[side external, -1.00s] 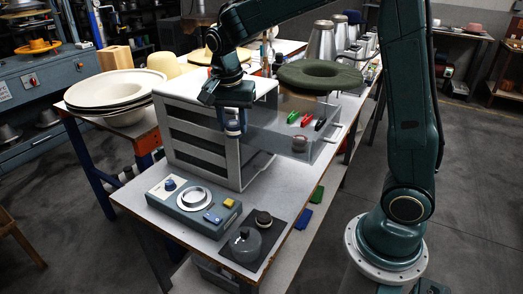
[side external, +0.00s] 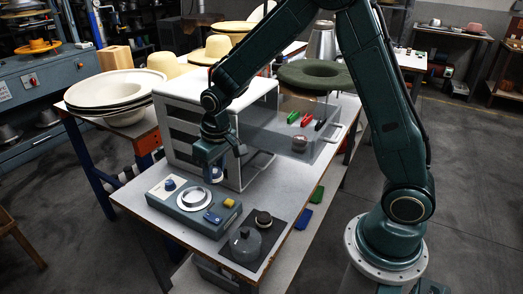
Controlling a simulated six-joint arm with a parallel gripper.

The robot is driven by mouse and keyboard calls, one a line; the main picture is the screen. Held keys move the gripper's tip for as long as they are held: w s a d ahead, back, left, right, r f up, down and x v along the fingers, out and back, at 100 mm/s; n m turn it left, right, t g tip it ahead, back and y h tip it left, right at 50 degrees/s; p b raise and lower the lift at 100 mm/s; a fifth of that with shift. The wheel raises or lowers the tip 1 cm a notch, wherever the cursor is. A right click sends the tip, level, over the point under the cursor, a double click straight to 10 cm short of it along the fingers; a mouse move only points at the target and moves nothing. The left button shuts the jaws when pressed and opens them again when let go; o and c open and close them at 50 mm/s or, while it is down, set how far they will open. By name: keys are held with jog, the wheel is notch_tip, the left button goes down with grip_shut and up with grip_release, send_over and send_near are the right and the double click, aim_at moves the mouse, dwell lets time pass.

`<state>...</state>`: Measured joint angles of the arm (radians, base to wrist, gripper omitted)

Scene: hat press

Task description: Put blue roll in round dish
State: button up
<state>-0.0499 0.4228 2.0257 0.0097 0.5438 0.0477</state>
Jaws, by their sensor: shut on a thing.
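My gripper (side external: 215,165) points down and is shut on the blue roll (side external: 216,175), a small blue and pale piece showing below the jaws. Much of the roll is hidden by the fingers. The round dish (side external: 184,204) is a shallow silver ring-shaped bowl set on top of a grey-blue box (side external: 188,226) at the front of the bench. The roll is held above the box, a little behind and to the right of the dish as seen here. It looks clear of the dish, though the exact height cannot be told.
A grey cabinet (side external: 262,88) stands behind, its clear drawer (side external: 262,132) open with clips and another roll (side external: 300,143) inside. The box carries a knob (side external: 169,184) and small yellow (side external: 229,202) and blue (side external: 212,216) parts.

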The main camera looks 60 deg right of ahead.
jog(key=w+a+r+m, duration=0.1)
jog(key=w+r+m, duration=0.15)
jog(key=r, duration=0.55)
jog(key=w+a+r+m, duration=0.2)
jog(key=w+r, duration=0.2)
jog(key=r, duration=0.3)
notch_tip(320, 180, down, 16)
jog(key=shift+d+r+h, duration=0.15)
jog(key=shift+h, duration=0.25)
dwell(0.3)
jog(key=shift+f, duration=2.15)
jog(key=shift+f, duration=0.6)
jog(key=o, duration=1)
jog(key=shift+s, duration=0.1)
